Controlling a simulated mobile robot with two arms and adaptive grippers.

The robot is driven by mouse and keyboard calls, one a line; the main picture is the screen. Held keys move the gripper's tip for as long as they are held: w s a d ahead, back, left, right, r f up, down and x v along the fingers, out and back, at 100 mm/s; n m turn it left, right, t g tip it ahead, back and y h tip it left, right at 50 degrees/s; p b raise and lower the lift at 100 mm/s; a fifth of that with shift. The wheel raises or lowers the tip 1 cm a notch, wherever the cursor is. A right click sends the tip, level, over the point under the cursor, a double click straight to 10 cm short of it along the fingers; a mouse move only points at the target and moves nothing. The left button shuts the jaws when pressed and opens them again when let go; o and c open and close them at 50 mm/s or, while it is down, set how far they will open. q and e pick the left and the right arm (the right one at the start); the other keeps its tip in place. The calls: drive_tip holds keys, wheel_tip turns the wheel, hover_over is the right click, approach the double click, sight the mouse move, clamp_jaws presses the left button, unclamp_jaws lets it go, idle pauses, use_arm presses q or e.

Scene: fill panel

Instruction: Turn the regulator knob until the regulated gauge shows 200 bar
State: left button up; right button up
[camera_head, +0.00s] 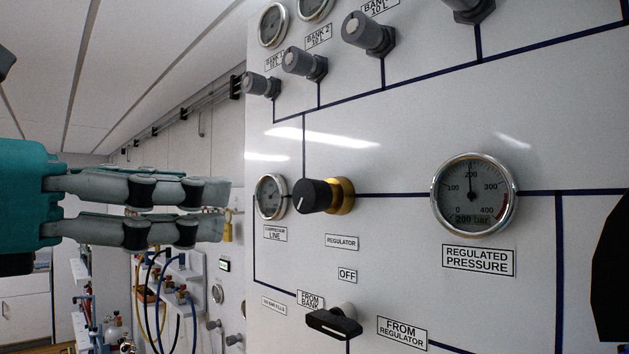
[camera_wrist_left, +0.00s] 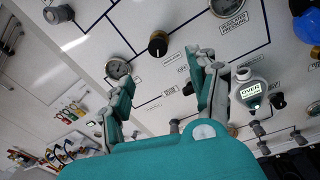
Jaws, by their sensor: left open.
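The regulator knob (camera_head: 318,196) is black with a white mark and a brass collar, on the white panel; it also shows in the left wrist view (camera_wrist_left: 158,43). The regulated pressure gauge (camera_head: 473,195) is to its right; its needle points up at 200 and its readout says "200 bar". My left gripper (camera_head: 225,211) is open and empty, left of the knob and apart from it, fingers pointing right. In the left wrist view its fingers (camera_wrist_left: 165,75) are spread, with the knob above and between them. My right gripper is not visible.
The compressor line gauge (camera_head: 271,196) sits just left of the knob. A black selector lever (camera_head: 333,322) projects below it. Several bank valve knobs (camera_head: 368,35) stick out above. A black object (camera_head: 612,268) is at the right edge. The space between gripper and knob looks clear.

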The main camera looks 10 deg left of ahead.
sight(303, 192)
use_arm(q)
drive_tip(key=p+x, duration=0.4)
drive_tip(key=x, duration=0.4)
drive_tip(key=shift+w+r, duration=0.15)
drive_tip(key=shift+w, duration=0.25)
drive_tip(key=p+x, duration=0.2)
drive_tip(key=x, duration=0.3)
drive_tip(key=shift+p, duration=0.35)
drive_tip(key=shift+w+d+p, duration=0.25)
drive_tip(key=shift+w+p, duration=0.05)
drive_tip(key=shift+w, duration=0.25)
drive_tip(key=shift+w+d, duration=0.2)
drive_tip(key=shift+w, duration=0.1)
drive_tip(key=c, duration=1.2)
drive_tip(key=shift+s+f+m+b, duration=0.1)
drive_tip(key=shift+f+m+b, duration=0.25)
drive_tip(key=shift+b, duration=0.9)
drive_tip(key=shift+r, duration=0.25)
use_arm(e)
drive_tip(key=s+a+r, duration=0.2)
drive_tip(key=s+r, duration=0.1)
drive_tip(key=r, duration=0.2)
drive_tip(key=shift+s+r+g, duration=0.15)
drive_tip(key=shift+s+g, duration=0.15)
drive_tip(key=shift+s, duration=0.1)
